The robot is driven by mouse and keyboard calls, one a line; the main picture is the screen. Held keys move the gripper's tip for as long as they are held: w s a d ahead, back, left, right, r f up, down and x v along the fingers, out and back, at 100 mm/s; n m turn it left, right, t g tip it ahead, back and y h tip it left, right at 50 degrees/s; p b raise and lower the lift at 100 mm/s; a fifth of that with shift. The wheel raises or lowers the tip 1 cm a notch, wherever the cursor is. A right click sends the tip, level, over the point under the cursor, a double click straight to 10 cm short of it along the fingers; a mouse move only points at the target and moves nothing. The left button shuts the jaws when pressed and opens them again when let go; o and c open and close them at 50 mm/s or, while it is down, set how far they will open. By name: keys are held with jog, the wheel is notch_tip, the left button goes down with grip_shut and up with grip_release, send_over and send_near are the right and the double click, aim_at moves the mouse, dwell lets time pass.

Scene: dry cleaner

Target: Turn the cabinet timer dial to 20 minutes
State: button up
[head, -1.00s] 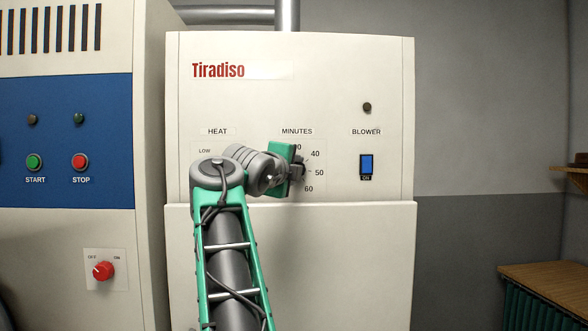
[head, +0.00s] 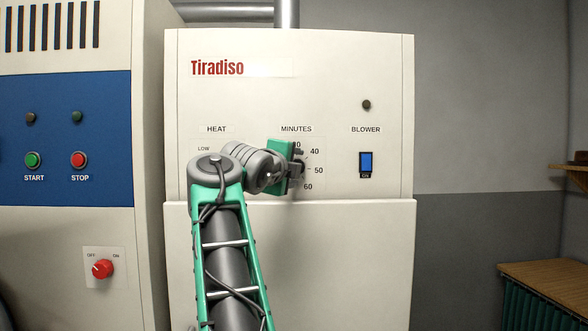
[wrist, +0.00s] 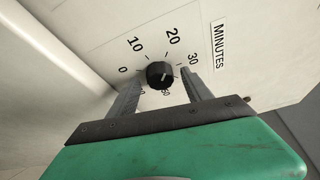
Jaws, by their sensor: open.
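The timer dial (wrist: 160,74) is a round black knob under the MINUTES label (wrist: 219,47) on the cream cabinet (head: 290,250). In the wrist view the numbers 0, 10, 20 and 30 arc around it; those below are partly covered. A small pale mark shows on the knob's lower right, apparently away from the 20; its exact reading is unclear. My gripper (wrist: 160,77) is open, with one finger on each side of the knob and gaps visible. In the head view my gripper (head: 298,166) is at the panel and hides the dial.
A blue BLOWER switch (head: 366,163) is right of the dial, with a dark indicator (head: 366,105) above. The HEAT label (head: 216,129) is left, its control hidden behind my arm. A neighbouring machine has START (head: 33,160) and STOP (head: 78,160) buttons and a red knob (head: 103,269).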

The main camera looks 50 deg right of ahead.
jog(key=b+v, duration=0.1)
jog(key=v, duration=0.6)
jog(key=shift+s+a, duration=0.15)
jog(key=shift+a, duration=0.1)
